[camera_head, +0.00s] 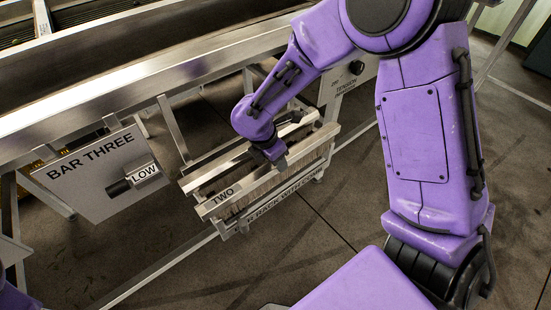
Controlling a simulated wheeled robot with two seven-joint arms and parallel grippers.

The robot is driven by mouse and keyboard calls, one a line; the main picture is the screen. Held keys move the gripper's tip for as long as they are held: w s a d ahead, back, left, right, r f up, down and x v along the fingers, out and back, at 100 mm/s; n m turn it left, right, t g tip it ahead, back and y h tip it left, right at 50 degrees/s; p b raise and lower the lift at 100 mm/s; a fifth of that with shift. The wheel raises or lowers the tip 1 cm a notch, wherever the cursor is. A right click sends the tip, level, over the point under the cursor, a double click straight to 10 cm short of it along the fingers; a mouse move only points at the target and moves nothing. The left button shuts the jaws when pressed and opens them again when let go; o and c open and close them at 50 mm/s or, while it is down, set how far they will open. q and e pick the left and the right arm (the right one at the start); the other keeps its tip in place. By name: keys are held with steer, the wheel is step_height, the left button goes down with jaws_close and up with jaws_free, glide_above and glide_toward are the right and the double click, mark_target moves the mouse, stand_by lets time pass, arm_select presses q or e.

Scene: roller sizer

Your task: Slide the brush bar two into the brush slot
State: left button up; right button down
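Brush bar two (220,199) is a pale metal bar with brown bristles and a "TWO" label on its near end. It lies in a low metal rack (243,224) with lettering along its front, beside the machine. My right gripper (277,160) reaches down onto the middle of the bar and appears to touch it. Its fingertips are too small and hidden to show whether they grip. Part of my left arm shows at the lower left corner, and its gripper is not in view. I cannot pick out the brush slot for certain.
The machine's long metal side rail (130,85) runs above. A "TENSION" panel (347,85) is behind my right arm. The floor in front is clear.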

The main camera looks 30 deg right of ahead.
step_height(320, 180, up, 3)
steer(key=shift+f+p, duration=0.15)
steer(key=shift+p, duration=0.2)
steer(key=s+a+r+p, duration=0.6)
steer(key=s+a+r, duration=0.2)
steer(key=s+r, duration=0.2)
steer(key=shift+s+a, duration=0.2)
steer(key=shift+s, duration=0.45)
